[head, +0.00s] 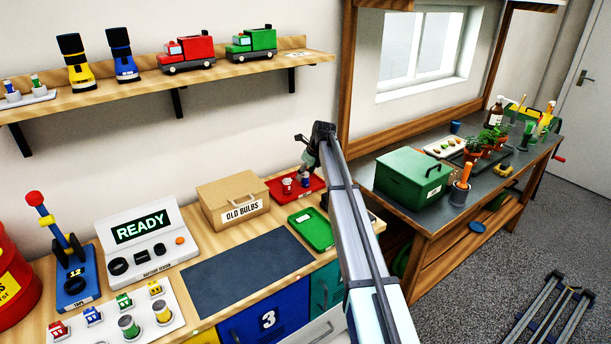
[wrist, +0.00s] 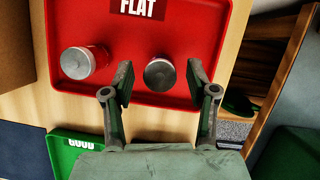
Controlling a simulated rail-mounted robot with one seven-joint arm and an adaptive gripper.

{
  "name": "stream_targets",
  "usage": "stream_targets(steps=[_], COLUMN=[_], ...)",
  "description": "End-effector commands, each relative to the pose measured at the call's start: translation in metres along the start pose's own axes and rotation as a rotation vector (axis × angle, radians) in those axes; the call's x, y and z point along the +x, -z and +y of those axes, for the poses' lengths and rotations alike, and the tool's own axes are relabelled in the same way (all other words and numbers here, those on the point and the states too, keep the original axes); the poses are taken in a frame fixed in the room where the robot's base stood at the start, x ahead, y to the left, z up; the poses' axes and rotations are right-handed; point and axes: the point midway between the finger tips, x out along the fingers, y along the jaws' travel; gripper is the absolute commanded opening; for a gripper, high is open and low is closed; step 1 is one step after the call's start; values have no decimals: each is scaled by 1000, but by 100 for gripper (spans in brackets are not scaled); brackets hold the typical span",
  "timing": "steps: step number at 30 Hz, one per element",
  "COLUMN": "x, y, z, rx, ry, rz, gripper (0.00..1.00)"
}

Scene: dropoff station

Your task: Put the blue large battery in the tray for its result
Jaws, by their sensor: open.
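The red tray marked FLAT (wrist: 215,20) fills the top of the wrist view and shows at the back of the bench in the head view (head: 272,189). Two batteries stand upright in it. One battery with a red side (wrist: 77,64) is at the left. The other, likely the blue large battery (wrist: 159,74), shows a grey round top; its side colour is hard to see. It looks bluish in the head view (head: 305,181). My gripper (wrist: 160,90) is open, with its fingers either side of this battery, apart from it. The green tray marked GOOD (wrist: 62,142) is nearer; it looks empty in the head view (head: 312,229).
The OLD BULBS box (head: 232,198) stands left of the red tray. The battery tester (head: 145,245) reads READY. A white board (head: 185,333) holds a green battery (head: 128,327) and a yellow battery (head: 162,312). The dark mat (head: 245,272) is clear.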

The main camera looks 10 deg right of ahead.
Motion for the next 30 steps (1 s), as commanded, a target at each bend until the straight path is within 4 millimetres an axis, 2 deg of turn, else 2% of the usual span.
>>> stream_targets(steps=[5, 12, 18, 24, 30], x=[-27, -74, -102, -113, -114], y=[1, 1, 1, 0, 0], z=[0, 0, 0, 0, 0], rx=[0, 0, 1, 0, 0], ry=[2, 2, 1, -1, -1], rz=[-2, -2, -1, 0, 1], gripper=[58, 58, 58, 58, 58])
